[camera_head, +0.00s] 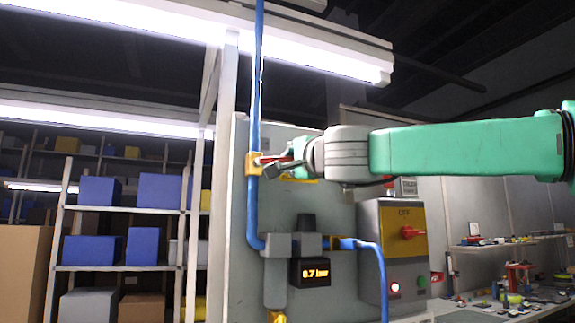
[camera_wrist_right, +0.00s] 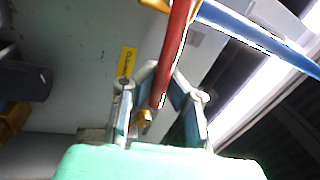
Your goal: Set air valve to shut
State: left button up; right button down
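The air valve (camera_head: 253,164) is a yellow body on the vertical blue pipe at the left edge of a grey panel. Its red handle (camera_head: 271,158) points right, roughly crosswise to the pipe. My right gripper (camera_head: 278,166) is at the handle in the head view. In the right wrist view the red handle (camera_wrist_right: 174,50) runs between the fingertips of my right gripper (camera_wrist_right: 165,82), which close in on both its sides; they look shut on it. Part of the handle is hidden by the fingers in the head view. My left gripper is not in view.
A pressure display (camera_head: 314,272) reads 0.7 bar below the valve. A yellow and grey switch box (camera_head: 402,222) with a red knob stands to its right. Shelves with blue bins (camera_head: 100,191) are at left. A cluttered bench (camera_head: 500,303) is at right.

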jog(key=shift+a+f+m+h+b, duration=0.15)
jog(key=shift+f+m+h+b, duration=0.3)
jog(key=shift+f+m, duration=0.5)
jog(key=c, duration=1.6)
grip_release()
jog(key=shift+r, duration=0.1)
jog(key=shift+o, duration=0.2)
jog(key=shift+r, duration=0.1)
jog(key=shift+s+r, duration=0.1)
jog(key=shift+r, duration=0.05)
jog(key=v, duration=1.1)
jog(key=shift+s+d+f, duration=0.25)
jog(key=shift+d+f, duration=0.1)
jog(key=shift+f, duration=0.05)
